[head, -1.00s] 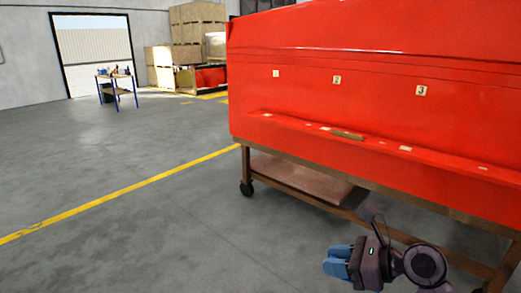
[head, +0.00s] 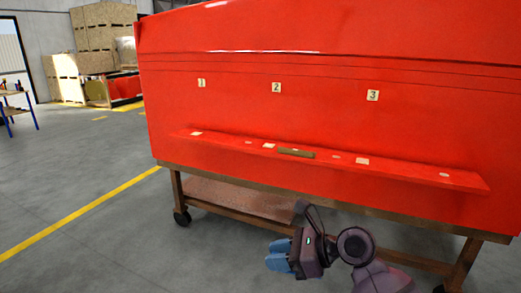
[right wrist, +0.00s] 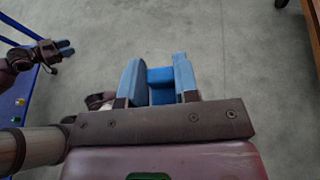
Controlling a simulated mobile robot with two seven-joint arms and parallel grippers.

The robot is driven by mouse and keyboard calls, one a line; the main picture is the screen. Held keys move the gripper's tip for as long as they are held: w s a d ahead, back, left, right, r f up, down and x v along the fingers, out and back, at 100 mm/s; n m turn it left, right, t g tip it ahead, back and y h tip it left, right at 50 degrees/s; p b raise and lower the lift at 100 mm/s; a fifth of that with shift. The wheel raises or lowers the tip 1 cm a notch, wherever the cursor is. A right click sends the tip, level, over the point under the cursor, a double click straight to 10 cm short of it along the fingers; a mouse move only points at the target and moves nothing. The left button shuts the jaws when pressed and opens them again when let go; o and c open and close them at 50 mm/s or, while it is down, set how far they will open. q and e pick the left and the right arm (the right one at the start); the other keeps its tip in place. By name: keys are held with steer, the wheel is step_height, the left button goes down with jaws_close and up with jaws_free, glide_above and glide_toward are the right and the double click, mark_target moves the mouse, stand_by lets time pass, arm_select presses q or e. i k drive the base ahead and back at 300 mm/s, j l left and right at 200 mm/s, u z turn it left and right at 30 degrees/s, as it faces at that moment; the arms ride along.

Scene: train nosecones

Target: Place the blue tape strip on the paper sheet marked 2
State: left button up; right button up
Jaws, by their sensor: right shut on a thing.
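The paper sheet marked 2 (head: 276,87) is a small pale square on the upright face of the large red nosecone (head: 330,125), between the sheets marked 1 (head: 201,82) and 3 (head: 373,95). My right gripper (head: 278,258) is low in front of the nosecone's trolley, well below sheet 2. In the right wrist view, its blue fingers (right wrist: 158,70) are shut on a blue piece, which I take for the blue tape strip (right wrist: 162,76); the fingers partly hide it. My left gripper (right wrist: 66,47) shows at the upper left of that view, apart from the right one.
A ledge (head: 450,180) on the nosecone carries several pale patches and a brownish bar (head: 296,153). The wooden trolley (head: 240,199) stands on castors below. Wooden crates (head: 102,37) and a small blue-legged table (head: 14,104) stand farther back. Grey floor at left is clear.

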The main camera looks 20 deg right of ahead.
mark_target(298, 151)
steer(key=i+z, duration=0.1)
steer(key=i, duration=0.65)
steer(key=i+z, duration=0.15)
steer(key=i, duration=0.55)
steer(key=i+j+z, duration=0.1)
steer(key=i, duration=0.65)
steer(key=i+z, duration=0.25)
steer(key=i, duration=0.2)
steer(key=i+j+z, duration=0.25)
steer(key=i, duration=0.2)
steer(key=z, duration=0.2)
